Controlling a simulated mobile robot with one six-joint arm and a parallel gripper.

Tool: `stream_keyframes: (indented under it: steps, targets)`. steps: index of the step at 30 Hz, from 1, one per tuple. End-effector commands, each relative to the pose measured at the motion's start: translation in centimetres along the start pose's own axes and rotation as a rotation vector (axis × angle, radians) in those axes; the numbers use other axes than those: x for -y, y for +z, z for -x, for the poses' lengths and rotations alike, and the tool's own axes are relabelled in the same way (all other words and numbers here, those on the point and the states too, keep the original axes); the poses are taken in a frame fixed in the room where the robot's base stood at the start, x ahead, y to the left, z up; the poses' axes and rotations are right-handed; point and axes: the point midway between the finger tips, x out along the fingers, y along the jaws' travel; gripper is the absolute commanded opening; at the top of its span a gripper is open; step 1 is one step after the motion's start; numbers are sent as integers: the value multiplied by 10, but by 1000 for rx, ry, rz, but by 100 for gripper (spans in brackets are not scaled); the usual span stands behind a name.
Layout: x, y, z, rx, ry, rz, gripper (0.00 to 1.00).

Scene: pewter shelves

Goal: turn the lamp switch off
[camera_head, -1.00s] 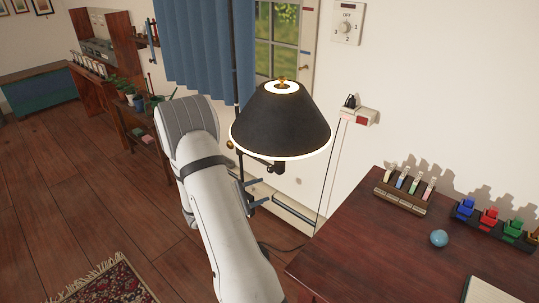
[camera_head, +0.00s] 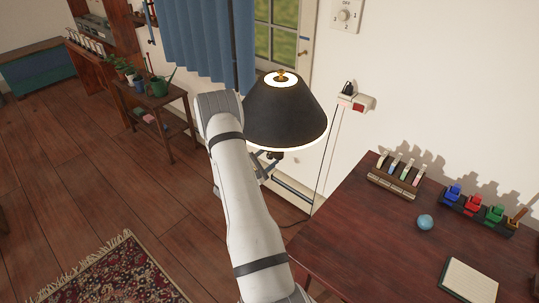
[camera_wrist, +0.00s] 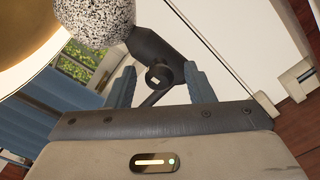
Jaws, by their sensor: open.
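The lamp (camera_head: 285,115) has a black cone shade with a bright lower rim and is lit. In the wrist view, the glowing inside of the shade (camera_wrist: 25,30) fills the top left, beside a speckled round thing, perhaps the bulb (camera_wrist: 95,20). A dark socket arm (camera_wrist: 150,45) carries a round switch knob (camera_wrist: 160,75) with a small pale mark. My gripper (camera_wrist: 160,68) is open, its two blue-grey fingers on either side of the knob in this view. I cannot tell if they touch it. In the head view my gripper (camera_head: 264,166) is partly hidden below the shade.
A wall outlet (camera_head: 356,102) and a blue curtain (camera_head: 205,45) are behind. A patterned rug (camera_head: 125,275) lies on the open floor at the left.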

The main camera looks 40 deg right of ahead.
Motion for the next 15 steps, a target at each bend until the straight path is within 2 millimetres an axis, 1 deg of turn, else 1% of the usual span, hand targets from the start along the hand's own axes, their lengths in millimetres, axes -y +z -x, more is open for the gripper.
stream_keyframes:
  steps: [1,4,12,15]
  targets:
    - [-1,1,-5,0,0,-1,48]
    - [0,0,-10,0,-1,0,48]
    - [0,0,-11,-1,0,1,48]
    - [0,0,-11,-1,0,0,40]
